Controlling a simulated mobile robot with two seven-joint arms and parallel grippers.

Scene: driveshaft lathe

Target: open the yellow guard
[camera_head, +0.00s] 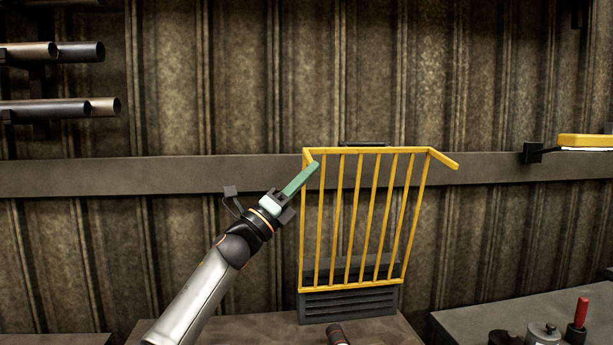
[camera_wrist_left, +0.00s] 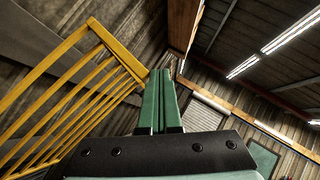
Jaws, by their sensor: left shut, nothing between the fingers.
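The yellow guard (camera_head: 375,150) is a frame of several upright bars. It stands roughly upright above a dark slotted base, with a short arm angling out at its top right. My left gripper (camera_head: 315,167) has green fingers, shut together with nothing between them. Its tips are by the guard's upper left corner, overlapping the left edge in the head view; I cannot tell if they touch. In the left wrist view the guard (camera_wrist_left: 45,67) lies to the left of the shut fingers (camera_wrist_left: 160,74). My right gripper is not in view.
The dark slotted base (camera_head: 348,305) sits on a bench (camera_head: 250,328). At right, another bench (camera_head: 470,318) holds a red-handled tool (camera_head: 581,312) and small metal parts. Pipes (camera_head: 60,108) stick out at upper left. A grey rail (camera_head: 150,175) crosses the corrugated wall.

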